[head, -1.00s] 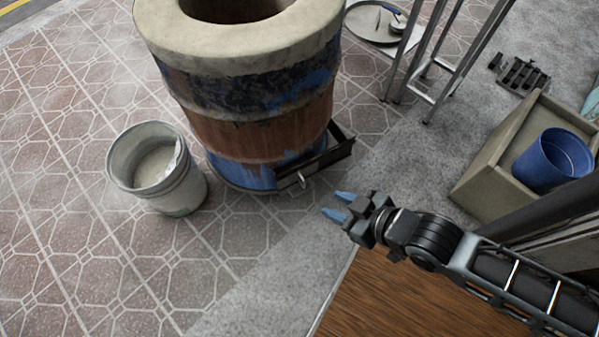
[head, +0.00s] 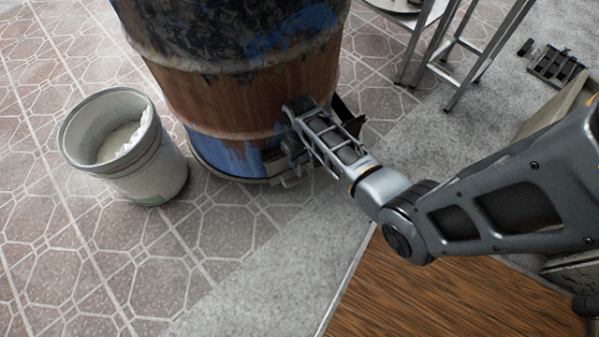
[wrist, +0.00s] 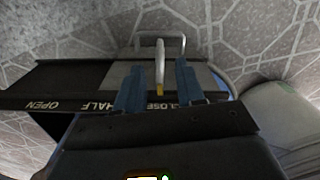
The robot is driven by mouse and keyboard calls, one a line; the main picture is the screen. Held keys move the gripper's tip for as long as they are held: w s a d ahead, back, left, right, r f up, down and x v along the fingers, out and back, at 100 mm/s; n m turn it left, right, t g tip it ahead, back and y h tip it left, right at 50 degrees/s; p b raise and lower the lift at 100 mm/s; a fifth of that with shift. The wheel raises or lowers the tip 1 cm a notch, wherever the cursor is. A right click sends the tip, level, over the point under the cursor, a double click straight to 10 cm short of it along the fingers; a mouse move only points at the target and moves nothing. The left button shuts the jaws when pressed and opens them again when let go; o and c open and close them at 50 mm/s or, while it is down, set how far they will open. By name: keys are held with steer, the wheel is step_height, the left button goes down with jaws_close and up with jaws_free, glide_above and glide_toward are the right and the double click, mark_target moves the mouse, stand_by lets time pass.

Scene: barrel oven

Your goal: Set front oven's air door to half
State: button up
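The front oven (head: 235,100) is a rusty barrel with blue paint low down. Its air door (wrist: 120,75) is a grey plate at the base, in a dark track marked OPEN, HALF and CLOSED, upside down in the wrist view. A pale upright bar with a yellow tip (wrist: 160,65) stands at the CLOSED lettering, by a grey loop handle (wrist: 176,40). My gripper (wrist: 159,85) is open, with one blue finger on each side of the bar and visible gaps. In the head view my wrist hides most of the door and fingers.
A whitish bucket (head: 125,150) stands on the tiles left of the oven. A metal stand (head: 450,50) is behind to the right, with a dark grate (head: 555,65) on the floor beyond it.

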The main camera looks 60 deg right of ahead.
mark_target(299, 167)
step_height(299, 167, down, 8)
steer(key=b, duration=0.3)
steer(key=shift+r, duration=0.1)
jaws_close()
stand_by(0.3)
steer(key=shift+a, duration=0.1)
